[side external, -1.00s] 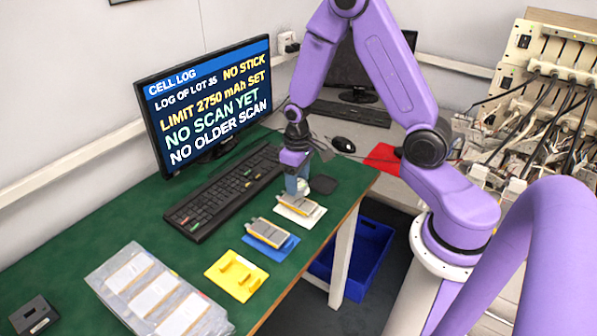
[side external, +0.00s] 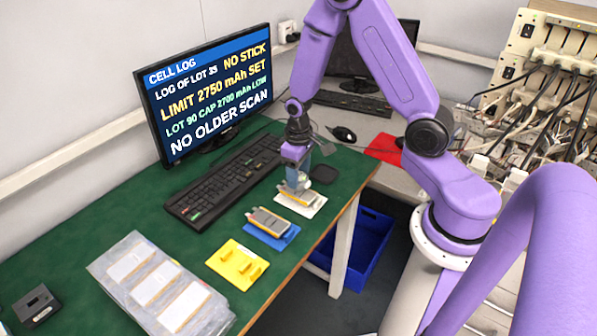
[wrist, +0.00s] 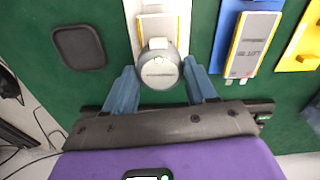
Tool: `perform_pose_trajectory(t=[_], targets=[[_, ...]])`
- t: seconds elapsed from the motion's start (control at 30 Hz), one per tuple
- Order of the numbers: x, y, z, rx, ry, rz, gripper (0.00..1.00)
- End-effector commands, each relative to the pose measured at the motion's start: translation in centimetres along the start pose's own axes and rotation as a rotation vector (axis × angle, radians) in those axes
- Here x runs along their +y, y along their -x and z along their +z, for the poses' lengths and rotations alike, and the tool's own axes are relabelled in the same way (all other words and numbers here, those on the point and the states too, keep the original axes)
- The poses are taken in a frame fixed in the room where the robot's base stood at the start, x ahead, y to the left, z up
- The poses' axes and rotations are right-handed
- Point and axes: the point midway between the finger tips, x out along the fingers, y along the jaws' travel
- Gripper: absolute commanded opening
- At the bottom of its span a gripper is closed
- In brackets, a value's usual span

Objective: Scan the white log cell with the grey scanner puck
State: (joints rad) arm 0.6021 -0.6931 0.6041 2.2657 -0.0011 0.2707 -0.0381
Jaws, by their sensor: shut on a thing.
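My gripper (side external: 298,183) is shut on the round grey scanner puck (wrist: 160,74), which sits between its two blue fingers in the wrist view. The puck is at the near end of the pouch cell (wrist: 160,28) on the white cradle (wrist: 186,12), and partly covers that end. The white cradle (side external: 317,204) and its cell (side external: 298,197) also show below the gripper in the side view. I cannot tell whether puck and cell touch. The monitor (side external: 208,90) reads "LOT 90 CAP 2700 mAh LOW", with "LIMIT 2750 mAh SET" above and "NO OLDER SCAN" below.
A blue cradle (side external: 284,239) holds another cell (side external: 268,222). A yellow cradle (side external: 237,264) is empty. A dark square pad (side external: 325,173) lies just right of the gripper. A keyboard (side external: 225,184) is to the left. A clear tray of white-labelled items (side external: 125,244) lies in front.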

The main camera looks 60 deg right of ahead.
Motion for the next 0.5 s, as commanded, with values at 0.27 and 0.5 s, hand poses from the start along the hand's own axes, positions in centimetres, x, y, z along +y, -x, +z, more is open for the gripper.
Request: perform_pose_trajectory(t=[0.27,0.5], targets=[[0.0,0.0,0.0,0.0,0.0,0.0,0.23],[0.0,1.3,-0.1,0.003,0.001,0.0,0.23]])
